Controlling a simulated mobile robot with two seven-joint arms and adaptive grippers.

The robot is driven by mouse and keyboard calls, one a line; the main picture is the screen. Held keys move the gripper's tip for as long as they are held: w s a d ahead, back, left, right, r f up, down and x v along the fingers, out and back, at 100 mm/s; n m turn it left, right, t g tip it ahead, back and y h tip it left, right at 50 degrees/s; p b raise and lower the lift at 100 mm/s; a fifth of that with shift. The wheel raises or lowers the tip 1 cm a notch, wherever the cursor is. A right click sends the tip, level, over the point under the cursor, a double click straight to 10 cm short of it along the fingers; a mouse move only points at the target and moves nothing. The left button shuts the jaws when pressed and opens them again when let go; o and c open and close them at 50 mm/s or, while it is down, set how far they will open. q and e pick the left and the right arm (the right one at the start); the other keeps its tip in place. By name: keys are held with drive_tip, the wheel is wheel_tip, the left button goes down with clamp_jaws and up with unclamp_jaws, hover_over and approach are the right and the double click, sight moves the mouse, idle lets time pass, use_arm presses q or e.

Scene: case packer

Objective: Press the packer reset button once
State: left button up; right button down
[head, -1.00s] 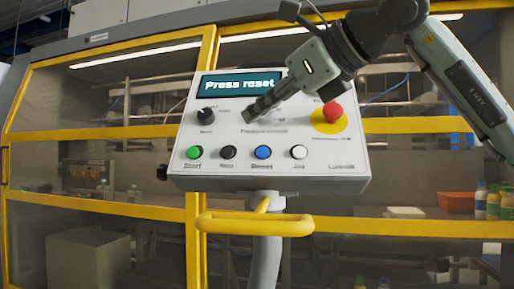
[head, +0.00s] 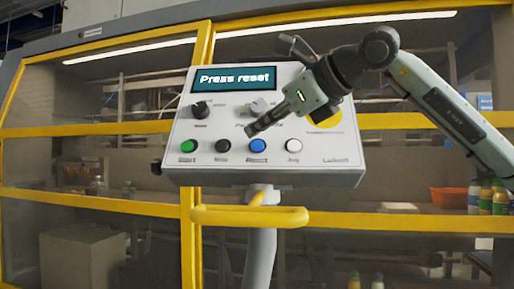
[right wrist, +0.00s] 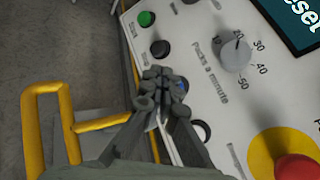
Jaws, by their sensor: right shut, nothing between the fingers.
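The control panel (head: 310,170) stands on a post in front of the packer, and its screen (head: 236,78) reads "Press reset". The blue reset button (head: 258,146) is in the lower row, between a black and a white button. My right gripper (head: 252,131) is shut and empty, with its fingertips just above the blue button in the head view. In the right wrist view the fingertips (right wrist: 158,85) partly cover the blue button (right wrist: 181,86); I cannot tell whether they touch it. My left gripper is not in view.
A green start button (head: 188,146), a black button (head: 222,146) and a white jog button (head: 294,146) share the row. The red stop knob (right wrist: 296,168) on its yellow disc is near my right gripper. A yellow rail (head: 250,217) juts out below the panel.

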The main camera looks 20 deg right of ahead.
sight(257, 146)
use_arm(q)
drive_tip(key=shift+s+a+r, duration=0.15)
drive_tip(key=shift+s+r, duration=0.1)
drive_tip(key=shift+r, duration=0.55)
use_arm(e)
drive_tip(key=shift+w+d+f, duration=0.2)
drive_tip(key=shift+w+f, duration=0.1)
drive_tip(key=shift+w, duration=0.2)
drive_tip(key=shift+w+d+f, duration=0.15)
drive_tip(key=shift+w+f, duration=0.1)
drive_tip(key=shift+w, duration=0.2)
use_arm(q)
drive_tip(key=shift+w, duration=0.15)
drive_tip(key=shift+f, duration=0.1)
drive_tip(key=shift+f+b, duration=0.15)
drive_tip(key=shift+b, duration=0.15)
use_arm(e)
drive_tip(key=shift+w+d+f, duration=0.2)
drive_tip(key=shift+w, duration=0.15)
drive_tip(key=shift+w+d+f, duration=0.15)
drive_tip(key=shift+w+f, duration=0.1)
drive_tip(key=shift+w, duration=0.05)
idle(0.4)
drive_tip(key=shift+s+r, duration=0.1)
drive_tip(key=shift+s, duration=0.05)
drive_tip(key=shift+s+a+r, duration=0.3)
drive_tip(key=shift+s, duration=0.2)
drive_tip(key=shift+s+r, duration=0.1)
